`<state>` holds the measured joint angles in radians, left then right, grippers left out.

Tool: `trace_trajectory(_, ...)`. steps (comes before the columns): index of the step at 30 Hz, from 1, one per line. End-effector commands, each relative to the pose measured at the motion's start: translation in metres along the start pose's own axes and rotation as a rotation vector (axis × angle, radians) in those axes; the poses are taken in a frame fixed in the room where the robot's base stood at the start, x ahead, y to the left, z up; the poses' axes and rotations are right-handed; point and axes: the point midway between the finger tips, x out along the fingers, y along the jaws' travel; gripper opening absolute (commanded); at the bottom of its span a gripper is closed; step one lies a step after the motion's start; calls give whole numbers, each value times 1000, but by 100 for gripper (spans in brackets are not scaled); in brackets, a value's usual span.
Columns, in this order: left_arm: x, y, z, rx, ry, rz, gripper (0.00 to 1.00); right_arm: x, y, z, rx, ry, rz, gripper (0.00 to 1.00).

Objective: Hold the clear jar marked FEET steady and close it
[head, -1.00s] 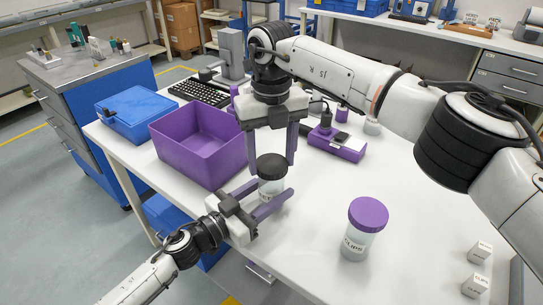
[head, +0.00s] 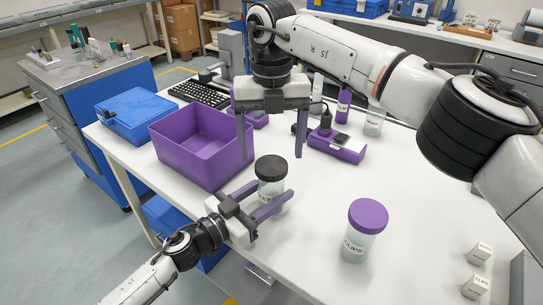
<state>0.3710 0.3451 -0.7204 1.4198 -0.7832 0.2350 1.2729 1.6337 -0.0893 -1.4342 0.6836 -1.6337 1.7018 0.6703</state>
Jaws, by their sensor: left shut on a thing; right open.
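A clear jar (head: 271,187) with a black lid (head: 271,168) stands upright on the white table near its front edge. The lid sits on the jar's top; how tightly, I cannot tell. The jar's label is mostly hidden by the finger in front. My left gripper (head: 268,196) is shut on the jar's body, one finger on either side, below the lid. My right gripper (head: 271,152) is open and empty, above and just behind the lid, its fingers pointing down and spread wide apart.
A purple bin (head: 188,166) stands left of the jar. A jar marked CLIPS with a purple lid (head: 368,214) stands to the right. A purple device (head: 338,150), more jars and a keyboard (head: 199,92) are behind. Small white boxes (head: 475,286) lie at right.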

Motion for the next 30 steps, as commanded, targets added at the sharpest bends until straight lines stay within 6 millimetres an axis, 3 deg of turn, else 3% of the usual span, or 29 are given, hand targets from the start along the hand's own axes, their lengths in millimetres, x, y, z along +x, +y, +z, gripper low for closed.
trace_trajectory(3, 0, 0, 0, 0, -1, 0, 0, -30, 1, 0, 0, -4, 1, 78)
trace_trajectory(10, 0, 0, 0, 0, 0, 0, 0, -71, 1, 0, 1, -2, 1, 78)
trace_trajectory(15, 0, 0, 0, 0, 0, 0, 0, -84, 1, 0, 0, -1, 1, 78)
trace_trajectory(24, 0, 0, 0, 0, 0, 0, 0, -86, 0, 0, -1, 0, 1, 78)
trace_trajectory(25, 0, 0, 0, 0, 0, 0, 49, -86, 0, 0, -1, 0, 1, 78)
trace_trajectory(28, 0, 0, 0, 0, 0, 0, 66, -86, 0, 0, -1, 0, 1, 78)
trace_trajectory(30, 0, 0, 0, 0, 0, 0, 69, -86, 0, 0, -1, 0, 1, 78)
